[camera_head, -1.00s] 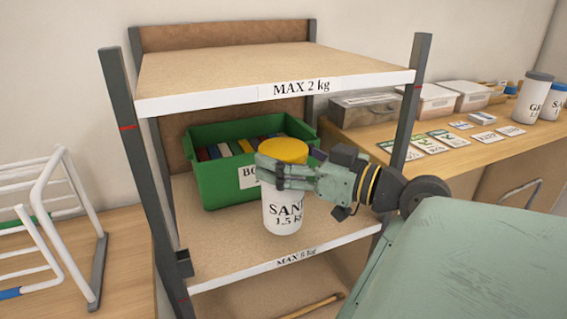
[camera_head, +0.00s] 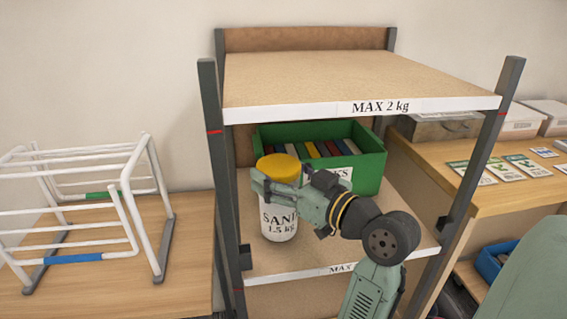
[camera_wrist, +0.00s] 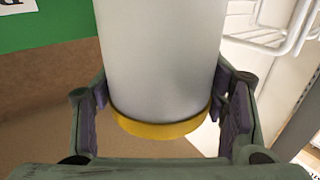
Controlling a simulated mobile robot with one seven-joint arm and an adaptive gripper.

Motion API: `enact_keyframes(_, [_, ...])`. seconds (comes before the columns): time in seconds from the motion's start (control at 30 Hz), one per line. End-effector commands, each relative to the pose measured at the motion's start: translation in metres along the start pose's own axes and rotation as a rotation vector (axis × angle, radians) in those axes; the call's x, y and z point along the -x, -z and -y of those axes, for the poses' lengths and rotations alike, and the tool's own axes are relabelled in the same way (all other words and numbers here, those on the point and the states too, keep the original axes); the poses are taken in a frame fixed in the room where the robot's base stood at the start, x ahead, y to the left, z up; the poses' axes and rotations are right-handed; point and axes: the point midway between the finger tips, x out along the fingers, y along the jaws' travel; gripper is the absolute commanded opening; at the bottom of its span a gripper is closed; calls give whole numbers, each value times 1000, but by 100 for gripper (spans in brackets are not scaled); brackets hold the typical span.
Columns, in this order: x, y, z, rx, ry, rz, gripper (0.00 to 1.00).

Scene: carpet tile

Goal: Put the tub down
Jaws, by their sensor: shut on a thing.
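The tub (camera_head: 279,220) is a white cylinder with a yellow lid, marked "SAND 1.5 kg". It is upright over the left front of the middle shelf (camera_head: 330,258), in front of the green crate (camera_head: 372,172). My gripper (camera_head: 275,188) is shut on the tub just below its lid. In the wrist view the tub (camera_wrist: 160,60) stands between the two fingers (camera_wrist: 160,98), with its yellow lid toward the camera. I cannot tell whether the tub's base touches the shelf.
The crate holds several coloured books. The upper shelf (camera_head: 350,78), marked "MAX 2 kg", is bare and hangs above. Dark posts flank the shelves. A white wire rack (camera_head: 90,200) stands on the left table. Seed packets (camera_head: 505,172) lie on the right bench.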

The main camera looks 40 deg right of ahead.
Motion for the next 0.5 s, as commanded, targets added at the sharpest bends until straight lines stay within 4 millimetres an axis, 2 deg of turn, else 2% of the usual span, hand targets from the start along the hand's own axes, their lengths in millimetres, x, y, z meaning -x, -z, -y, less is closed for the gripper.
enact_keyframes(0.2, [0,-12,1,5,1,-8,5])
enact_keyframes(0.5, [0,-14,1,6,1,-8,5])
